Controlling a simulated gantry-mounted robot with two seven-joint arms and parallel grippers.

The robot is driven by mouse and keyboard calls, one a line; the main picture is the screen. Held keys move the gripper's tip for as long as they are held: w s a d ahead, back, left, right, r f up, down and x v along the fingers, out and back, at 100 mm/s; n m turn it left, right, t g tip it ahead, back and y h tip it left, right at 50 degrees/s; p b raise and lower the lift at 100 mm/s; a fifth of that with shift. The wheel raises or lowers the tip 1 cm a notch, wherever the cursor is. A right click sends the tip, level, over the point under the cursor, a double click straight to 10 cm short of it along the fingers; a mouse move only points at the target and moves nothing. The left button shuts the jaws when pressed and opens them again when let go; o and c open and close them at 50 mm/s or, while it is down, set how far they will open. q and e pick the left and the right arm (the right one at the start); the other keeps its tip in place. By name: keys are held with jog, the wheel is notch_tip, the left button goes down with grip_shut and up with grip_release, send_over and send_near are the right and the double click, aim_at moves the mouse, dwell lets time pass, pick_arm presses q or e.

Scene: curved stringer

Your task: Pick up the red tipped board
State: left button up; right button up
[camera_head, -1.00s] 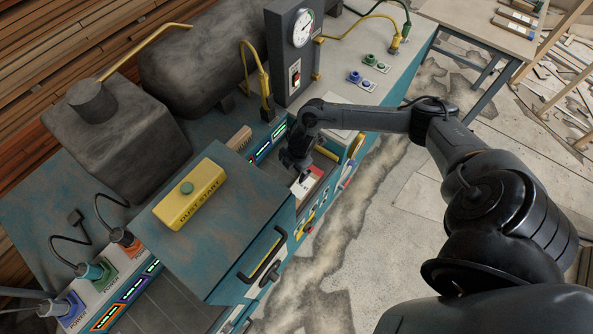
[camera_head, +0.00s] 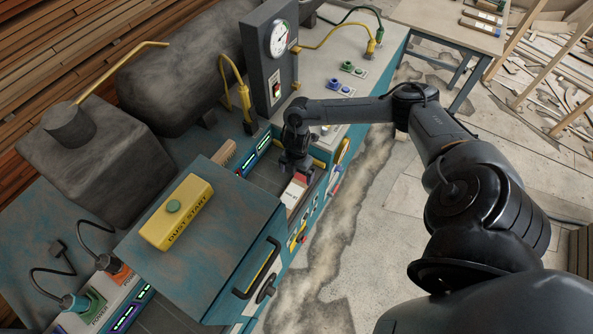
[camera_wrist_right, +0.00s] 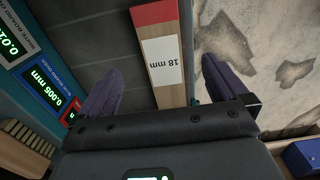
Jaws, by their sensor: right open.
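The red tipped board (camera_head: 296,194) lies in the narrow slot of the blue machine, partly hidden by my right gripper in the head view. In the right wrist view the board (camera_wrist_right: 172,96) shows a red end, a white label reading "18 mm" and bare wood below it. My left gripper is not in view.
A gauge post (camera_head: 270,60) stands behind my right arm. Lit displays (camera_wrist_right: 30,60) line the slot's far side. Dusty floor (camera_head: 340,225) is open to the right.

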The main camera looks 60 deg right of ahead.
aim_at(298, 191)
notch_tip(298, 191, down, 10)
jog(key=shift+r+b, duration=0.2)
jog(key=shift+b, duration=0.2)
jog(key=shift+c, duration=0.5)
jog(key=c, duration=1.1)
jog(key=shift+s+a+r+p, duration=0.1)
jog(key=shift+s+a+p, duration=0.2)
jog(key=shift+s, duration=0.05)
jog(key=shift+s+a, duration=0.35)
jog(key=o, duration=1.2)
